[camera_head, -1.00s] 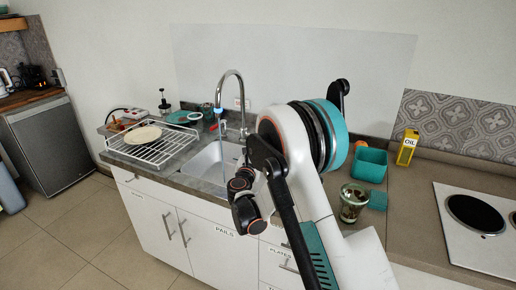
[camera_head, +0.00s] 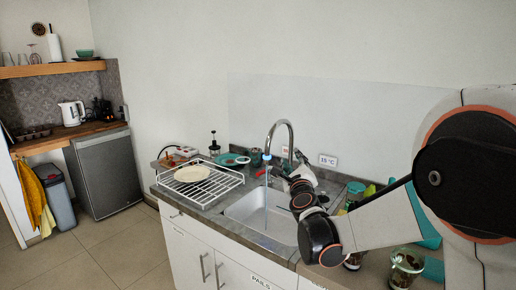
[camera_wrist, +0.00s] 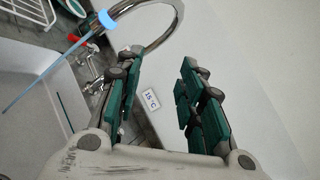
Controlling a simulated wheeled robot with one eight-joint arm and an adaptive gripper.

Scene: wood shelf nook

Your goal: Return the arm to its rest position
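My gripper (camera_wrist: 157,78) is open and empty in the wrist view, with its two green-padded fingers apart. In the head view my arm reaches in from the right, bent, with its wrist end over the sink area. The gripper's fingers are hard to make out there. The curved metal faucet (camera_head: 289,128) stands behind the sink (camera_head: 262,222). In the wrist view the faucet (camera_wrist: 172,18) arches above the left finger; whether they touch cannot be told.
A thin blue stream runs from the faucet's blue tip (camera_head: 267,157). A white dish rack (camera_head: 232,180) with a plate (camera_head: 192,173) stands left of the sink. A glass jar (camera_head: 404,268) stands on the counter at the right, near my arm.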

